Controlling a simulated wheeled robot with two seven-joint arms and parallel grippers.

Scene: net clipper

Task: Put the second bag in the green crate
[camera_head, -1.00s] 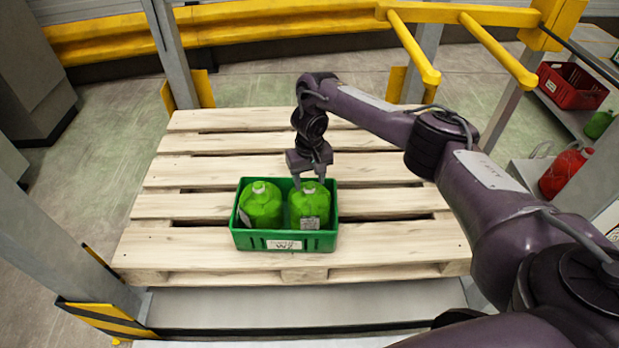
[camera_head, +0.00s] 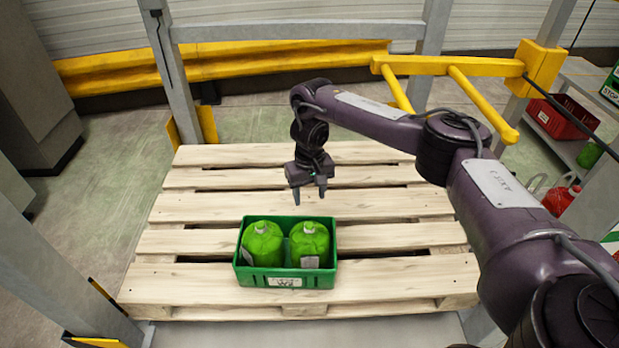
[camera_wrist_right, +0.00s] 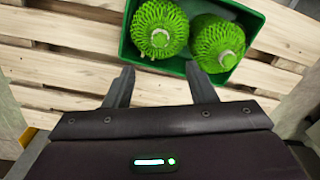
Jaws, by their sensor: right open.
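The green crate (camera_head: 246,275) stands on the wooden pallet near its front edge. Two green net bags sit in it side by side, the left bag (camera_head: 263,245) and the right bag (camera_head: 309,246). In the right wrist view the bags show as the first bag (camera_wrist_right: 158,25) and the second bag (camera_wrist_right: 217,42), inside the crate (camera_wrist_right: 250,14). My right gripper (camera_head: 310,197) is open and empty, above and behind the crate, apart from both bags. Its fingers (camera_wrist_right: 161,88) are spread wide in the wrist view. My left gripper is not in view.
The slatted pallet (camera_head: 390,205) is bare around the crate. Yellow bars (camera_head: 450,68) and grey posts stand behind and to the right. A red crate (camera_head: 560,118) and a red bag (camera_head: 560,197) are at the far right, near a green item (camera_head: 589,154).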

